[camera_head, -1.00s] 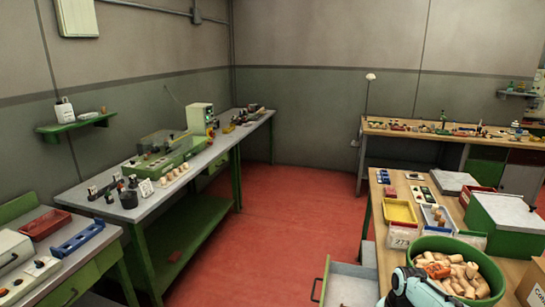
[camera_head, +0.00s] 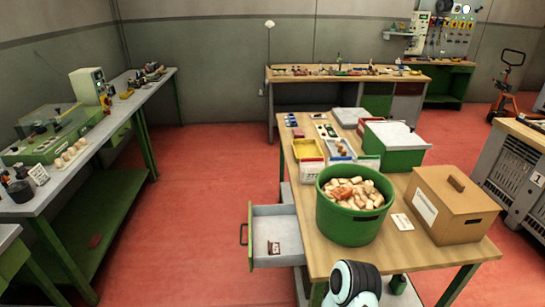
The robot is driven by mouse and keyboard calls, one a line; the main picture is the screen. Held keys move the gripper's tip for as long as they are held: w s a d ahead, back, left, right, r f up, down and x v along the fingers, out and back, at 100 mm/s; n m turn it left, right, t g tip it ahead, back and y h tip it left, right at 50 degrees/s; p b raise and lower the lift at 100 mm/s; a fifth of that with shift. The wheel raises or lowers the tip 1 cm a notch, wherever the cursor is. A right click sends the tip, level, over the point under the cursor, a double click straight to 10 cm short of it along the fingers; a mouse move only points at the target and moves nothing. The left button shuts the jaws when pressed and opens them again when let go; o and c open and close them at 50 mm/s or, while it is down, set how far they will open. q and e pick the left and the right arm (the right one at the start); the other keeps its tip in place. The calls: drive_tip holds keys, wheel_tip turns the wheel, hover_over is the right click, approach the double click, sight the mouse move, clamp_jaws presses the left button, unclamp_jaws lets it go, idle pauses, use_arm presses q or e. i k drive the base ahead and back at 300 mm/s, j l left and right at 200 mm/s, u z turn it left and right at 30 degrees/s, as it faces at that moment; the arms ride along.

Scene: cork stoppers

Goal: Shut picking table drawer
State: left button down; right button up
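The picking table (camera_head: 402,255) stands right of centre, with a wooden top and green legs. Its drawer (camera_head: 277,228) is pulled out to the left from under the top. The drawer is pale grey inside with a green front and a dark bar handle (camera_head: 243,234) facing left. A small dark red item with a label (camera_head: 273,248) lies in it. A white and black rounded part of my own arm shows at the bottom edge, in front of the table. Neither gripper shows in the head view.
A green tub of corks (camera_head: 348,226), a cardboard box (camera_head: 450,205), a yellow tray (camera_head: 307,149) and a green box (camera_head: 394,158) stand on the table. Red floor (camera_head: 190,215) is clear left of the drawer. A long workbench (camera_head: 100,150) stands at the left.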

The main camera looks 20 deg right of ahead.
sight(279, 223)
drive_tip(key=i+j+z, duration=0.15)
drive_tip(key=j+z, duration=0.2)
drive_tip(key=i+j+z, duration=0.15)
drive_tip(key=j+z, duration=0.25)
drive_tip(key=i+j+z, duration=0.1)
drive_tip(key=j+z, duration=0.25)
drive_tip(key=i+j+z, duration=0.6)
drive_tip(key=l, duration=0.1)
